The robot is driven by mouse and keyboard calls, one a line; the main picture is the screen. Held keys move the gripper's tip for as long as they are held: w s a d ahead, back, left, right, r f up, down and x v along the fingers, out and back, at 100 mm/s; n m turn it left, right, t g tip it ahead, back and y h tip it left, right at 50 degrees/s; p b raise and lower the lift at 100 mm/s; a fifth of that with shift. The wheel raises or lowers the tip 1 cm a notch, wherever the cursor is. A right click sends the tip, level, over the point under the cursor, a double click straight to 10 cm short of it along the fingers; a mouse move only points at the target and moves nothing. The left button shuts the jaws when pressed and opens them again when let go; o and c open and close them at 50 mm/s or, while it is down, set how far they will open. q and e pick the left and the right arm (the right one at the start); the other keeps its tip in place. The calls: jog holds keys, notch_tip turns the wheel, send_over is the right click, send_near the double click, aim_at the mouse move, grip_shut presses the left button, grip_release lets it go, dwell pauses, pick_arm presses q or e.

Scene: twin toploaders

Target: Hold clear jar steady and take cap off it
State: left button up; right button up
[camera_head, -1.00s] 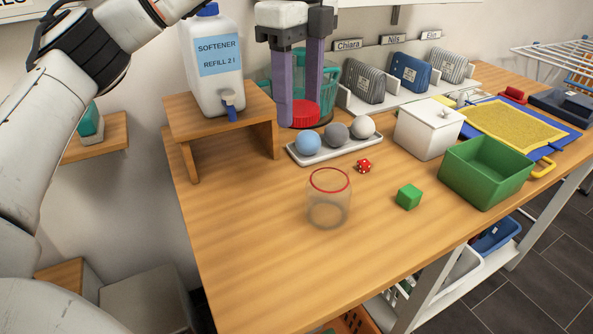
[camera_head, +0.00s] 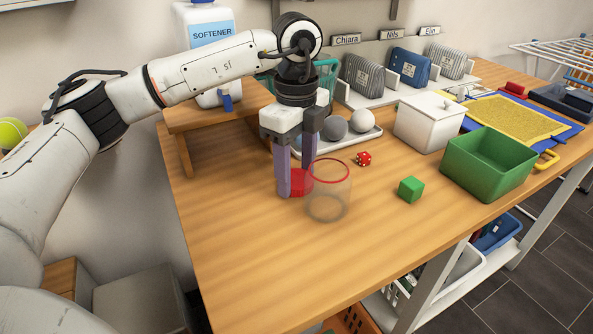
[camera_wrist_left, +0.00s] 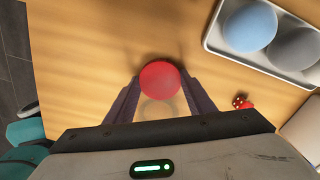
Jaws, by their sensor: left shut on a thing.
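My left gripper (camera_head: 294,180) is shut on a red round cap (camera_head: 297,183), which sits between its purple fingers low over the table. The clear jar (camera_head: 328,194) stands upright on the table, just right of the gripper and a little nearer in the head view. Its red-rimmed top is uncovered, and the cap is beside it, off the jar. In the left wrist view the cap (camera_wrist_left: 160,80) shows between the fingertips. A faint pale ring lies just below it there. I cannot tell whether the cap touches the table or the jar. My right gripper is not in view.
A white tray (camera_head: 352,147) with balls is behind the gripper. A red die (camera_head: 363,158), a green cube (camera_head: 411,189) and a green bin (camera_head: 488,165) stand to the right. A wooden riser (camera_head: 186,117) with a softener bottle (camera_head: 205,60) is behind left. The front table is clear.

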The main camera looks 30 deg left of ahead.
aim_at(297, 178)
pick_arm(q)
jog(key=shift+f, duration=0.2)
jog(key=o, duration=1.2)
jog(key=shift+r, duration=0.15)
notch_tip(297, 178, up, 12)
jog(key=shift+r+p, duration=0.1)
jog(key=shift+p, duration=0.55)
